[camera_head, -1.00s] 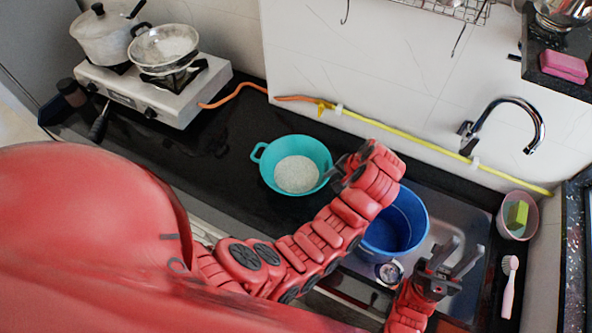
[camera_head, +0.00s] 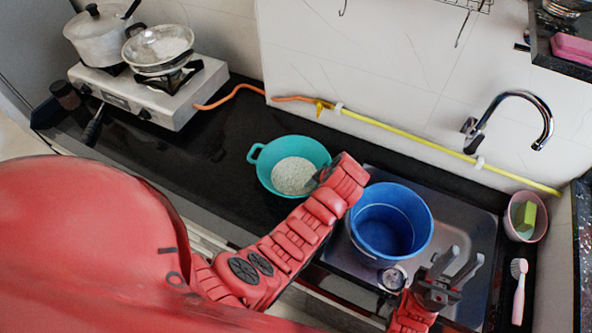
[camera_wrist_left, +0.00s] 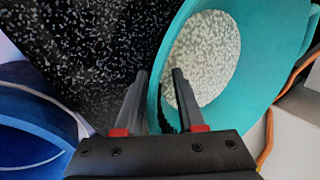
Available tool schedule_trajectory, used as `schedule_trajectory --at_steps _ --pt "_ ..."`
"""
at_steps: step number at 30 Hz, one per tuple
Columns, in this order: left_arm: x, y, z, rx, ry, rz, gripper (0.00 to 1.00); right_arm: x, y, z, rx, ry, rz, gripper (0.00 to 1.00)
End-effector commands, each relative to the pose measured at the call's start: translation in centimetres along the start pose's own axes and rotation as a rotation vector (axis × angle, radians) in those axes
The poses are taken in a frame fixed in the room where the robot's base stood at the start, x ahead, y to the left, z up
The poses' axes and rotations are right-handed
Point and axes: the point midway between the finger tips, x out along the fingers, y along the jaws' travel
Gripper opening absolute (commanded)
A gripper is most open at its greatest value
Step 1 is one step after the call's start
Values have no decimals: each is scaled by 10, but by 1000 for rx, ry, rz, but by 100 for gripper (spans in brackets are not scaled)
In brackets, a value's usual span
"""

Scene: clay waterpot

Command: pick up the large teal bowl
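The large teal bowl (camera_head: 266,172) sits upright on the black counter, with pale white grains in it. Its loop handle is at its upper left. My left gripper (camera_head: 316,180) is at the bowl's right rim, partly hidden behind its own wrist. In the left wrist view the bowl (camera_wrist_left: 258,85) fills the right side. There, my left gripper's fingers (camera_wrist_left: 159,74) are apart, one on each side of the rim, one over the inside and one outside. Whether they touch the wall is unclear. My right gripper (camera_head: 463,258) is open and empty over the sink's right side.
A blue bucket (camera_head: 412,208) stands in the metal sink (camera_head: 460,205) to the right of the bowl. A gas stove (camera_head: 190,97) with pots is at the back left. A tap (camera_head: 546,112), pink cup (camera_head: 517,232) and pink brush (camera_head: 518,300) are at right. Counter left of the bowl is clear.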

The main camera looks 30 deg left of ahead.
Motion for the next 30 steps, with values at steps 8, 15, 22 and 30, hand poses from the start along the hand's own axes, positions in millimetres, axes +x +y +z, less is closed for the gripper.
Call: schedule_trajectory --at_steps 8,15,22,30 --pt "8 1 -1 0 4 0 38 3 0 0 0 0 0 33" --pt "8 0 -1 1 3 0 2 3 0 0 0 0 0 33" --pt "8 1 0 1 3 0 0 3 0 0 0 0 0 33" --pt "8 1 0 1 2 0 0 3 0 0 0 0 0 33"
